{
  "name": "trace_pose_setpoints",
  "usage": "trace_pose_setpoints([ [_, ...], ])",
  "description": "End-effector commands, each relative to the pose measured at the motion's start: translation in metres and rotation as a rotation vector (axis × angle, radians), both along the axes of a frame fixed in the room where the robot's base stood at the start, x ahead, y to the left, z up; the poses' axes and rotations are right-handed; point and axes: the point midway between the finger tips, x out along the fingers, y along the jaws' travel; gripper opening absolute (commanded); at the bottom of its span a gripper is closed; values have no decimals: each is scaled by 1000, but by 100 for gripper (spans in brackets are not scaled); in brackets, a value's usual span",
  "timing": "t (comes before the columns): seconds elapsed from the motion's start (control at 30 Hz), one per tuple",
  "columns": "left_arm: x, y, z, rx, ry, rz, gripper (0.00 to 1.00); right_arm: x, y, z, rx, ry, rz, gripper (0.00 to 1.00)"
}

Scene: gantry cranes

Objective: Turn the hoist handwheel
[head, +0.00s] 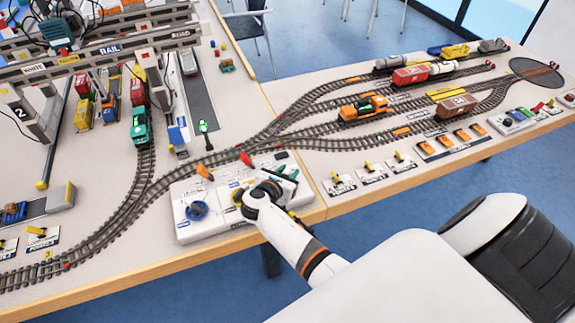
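A white control panel (215,228) lies near the front edge of the table. The labels are too small to read, so I cannot tell which is the hoist's. My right gripper (262,196) is over the middle of the panel, right of the blue wheel and apart from it. Its fingers are hidden by the wrist, so their opening and any contact do not show. My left gripper is out of view.
Gantry crane beams (110,52) stand over tracks and wagons at the upper left. Curved tracks (130,205) run close behind the panel. An orange locomotive (363,108) and several wagons stand on the right. Small yellow levers (368,167) line the front edge.

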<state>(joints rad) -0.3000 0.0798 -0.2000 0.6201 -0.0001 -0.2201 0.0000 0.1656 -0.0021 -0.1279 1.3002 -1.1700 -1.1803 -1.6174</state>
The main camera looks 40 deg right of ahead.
Motion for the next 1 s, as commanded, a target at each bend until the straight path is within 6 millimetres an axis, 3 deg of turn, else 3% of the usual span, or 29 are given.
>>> trace_pose_setpoints([
  [0.23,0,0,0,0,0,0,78,-7,14,5,3,-1,1,33],
  [0.7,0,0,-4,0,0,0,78,-47,87,40,2,1,1,33],
  [1.0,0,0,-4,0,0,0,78,-54,98,46,0,0,-1,33],
])
